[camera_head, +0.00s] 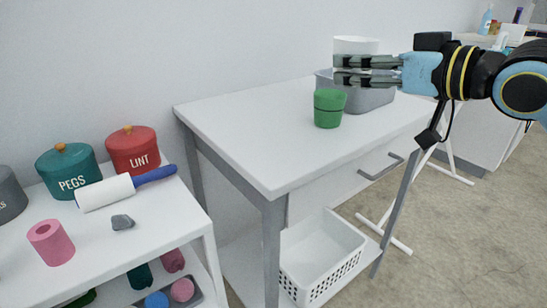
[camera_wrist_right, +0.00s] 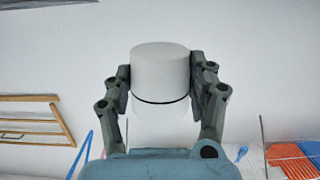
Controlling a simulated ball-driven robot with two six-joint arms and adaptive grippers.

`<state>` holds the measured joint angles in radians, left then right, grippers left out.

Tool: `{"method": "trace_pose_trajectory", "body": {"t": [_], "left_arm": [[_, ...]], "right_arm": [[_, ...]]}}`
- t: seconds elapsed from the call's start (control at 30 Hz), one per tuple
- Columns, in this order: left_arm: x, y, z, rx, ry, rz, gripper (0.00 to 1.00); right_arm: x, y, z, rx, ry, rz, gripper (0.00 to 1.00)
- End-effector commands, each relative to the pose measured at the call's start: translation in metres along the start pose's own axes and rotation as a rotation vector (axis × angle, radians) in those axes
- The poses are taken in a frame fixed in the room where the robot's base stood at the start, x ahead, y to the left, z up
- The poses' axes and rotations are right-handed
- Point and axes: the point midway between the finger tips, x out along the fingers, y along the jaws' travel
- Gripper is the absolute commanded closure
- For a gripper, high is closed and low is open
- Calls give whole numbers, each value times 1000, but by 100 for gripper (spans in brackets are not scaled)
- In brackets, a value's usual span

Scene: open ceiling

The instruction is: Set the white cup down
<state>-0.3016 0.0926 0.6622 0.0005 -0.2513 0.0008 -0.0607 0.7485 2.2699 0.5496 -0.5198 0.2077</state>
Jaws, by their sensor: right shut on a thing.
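The white cup (camera_head: 355,46) is held in my right gripper (camera_head: 352,70), above the white table (camera_head: 235,110) and over a grey bin (camera_head: 372,98). In the right wrist view the white cup (camera_wrist_right: 160,72) sits between the two dark fingers of the right gripper (camera_wrist_right: 161,80), one finger on each side. From the head the fingers cover the cup's middle, and I cannot tell the gap between its bottom and the bin. My left gripper is in neither view.
A green cup (camera_head: 329,107) stands on the table in front of the grey bin. Bare tabletop lies left and front. A lower shelf holds a white basket (camera_head: 320,260). A white shelf at left carries a teal PEGS tin (camera_head: 68,170), a red LINT tin (camera_head: 133,149) and a lint roller (camera_head: 105,191).

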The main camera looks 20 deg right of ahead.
Motion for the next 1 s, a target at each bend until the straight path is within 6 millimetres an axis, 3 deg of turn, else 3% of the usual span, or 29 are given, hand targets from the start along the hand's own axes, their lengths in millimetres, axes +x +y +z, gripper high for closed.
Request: {"method": "trace_pose_trajectory", "body": {"t": [0.2, 0.3, 0.7, 1.0], "left_arm": [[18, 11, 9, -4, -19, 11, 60], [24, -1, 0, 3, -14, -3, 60], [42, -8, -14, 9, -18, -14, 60], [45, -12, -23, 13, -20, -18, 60]], "right_arm": [[14, -11, 21, 8, 6, 1, 75], [26, -24, 29, 10, 5, 0, 75], [77, -75, 59, 6, 1, -2, 75], [89, -87, 75, -3, -2, -1, 75]]}}
